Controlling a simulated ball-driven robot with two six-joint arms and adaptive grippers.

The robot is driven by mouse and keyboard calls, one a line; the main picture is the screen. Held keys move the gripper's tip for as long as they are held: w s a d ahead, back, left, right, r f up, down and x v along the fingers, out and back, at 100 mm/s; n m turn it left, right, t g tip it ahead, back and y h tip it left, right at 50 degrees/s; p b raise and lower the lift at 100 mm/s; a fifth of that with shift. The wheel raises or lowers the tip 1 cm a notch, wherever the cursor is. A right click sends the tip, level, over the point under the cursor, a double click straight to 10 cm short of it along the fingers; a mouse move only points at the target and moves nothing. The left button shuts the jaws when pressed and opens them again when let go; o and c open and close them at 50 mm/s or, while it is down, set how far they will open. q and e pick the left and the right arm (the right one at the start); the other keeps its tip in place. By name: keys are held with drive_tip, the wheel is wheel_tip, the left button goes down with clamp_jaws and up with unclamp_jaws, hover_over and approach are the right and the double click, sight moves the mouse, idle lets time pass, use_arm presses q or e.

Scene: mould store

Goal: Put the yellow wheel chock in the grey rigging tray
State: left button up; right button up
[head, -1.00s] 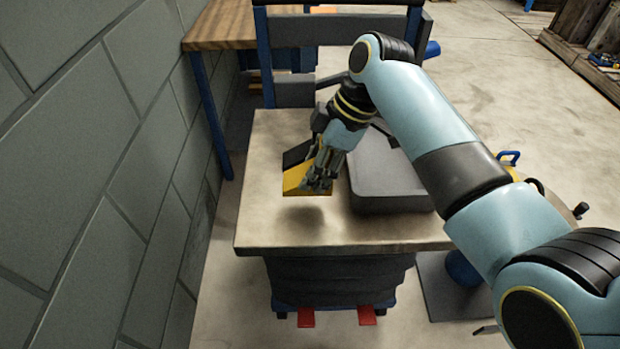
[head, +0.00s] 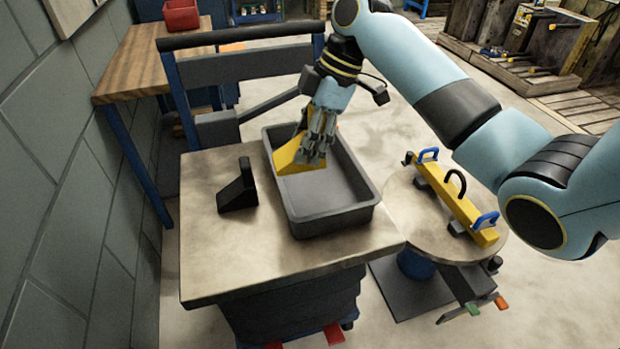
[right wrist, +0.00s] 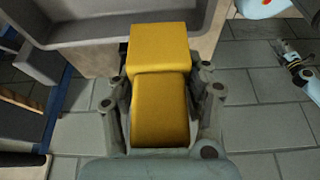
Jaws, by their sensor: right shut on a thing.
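The yellow wheel chock (head: 290,159) is in my right gripper (head: 312,155), which is shut on it. In the head view the chock shows over the left far part of the grey rigging tray (head: 337,213); whether it touches the tray floor I cannot tell. In the right wrist view the yellow chock (right wrist: 160,90) sits between the two fingers of my right gripper (right wrist: 163,110), and the tray (right wrist: 75,35) shows behind it. The tray stands on a pale worktop and looks otherwise empty. My left gripper is not in view.
A black wedge-shaped chock (head: 238,190) stands on the worktop (head: 215,255) left of the tray. A round table (head: 400,215) at right bears a yellow bar (head: 457,205) with blue handles. A dark rail frame (head: 230,68) stands behind the worktop. A wall is at left.

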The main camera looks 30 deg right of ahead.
drive_tip(key=s+d+f, duration=0.2)
drive_tip(key=s+d, duration=0.8)
drive_tip(key=s, duration=0.1)
drive_tip(key=w+a+f+b, duration=0.1)
drive_tip(key=w+f, duration=0.1)
drive_tip(key=w, duration=0.1)
drive_tip(key=w+a+f, duration=0.2)
drive_tip(key=w, duration=0.1)
drive_tip(key=w+a+f+b, duration=0.1)
drive_tip(key=w+f, duration=0.2)
drive_tip(key=w, duration=0.1)
drive_tip(key=shift+a+b, duration=0.35)
drive_tip(key=shift+a, duration=0.05)
drive_tip(key=shift+f+b, duration=0.4)
drive_tip(key=shift+f, duration=1.55)
drive_tip(key=shift+s+f, duration=0.1)
drive_tip(key=shift+f, duration=0.05)
drive_tip(key=o, duration=1.3)
drive_tip(key=shift+o, duration=0.2)
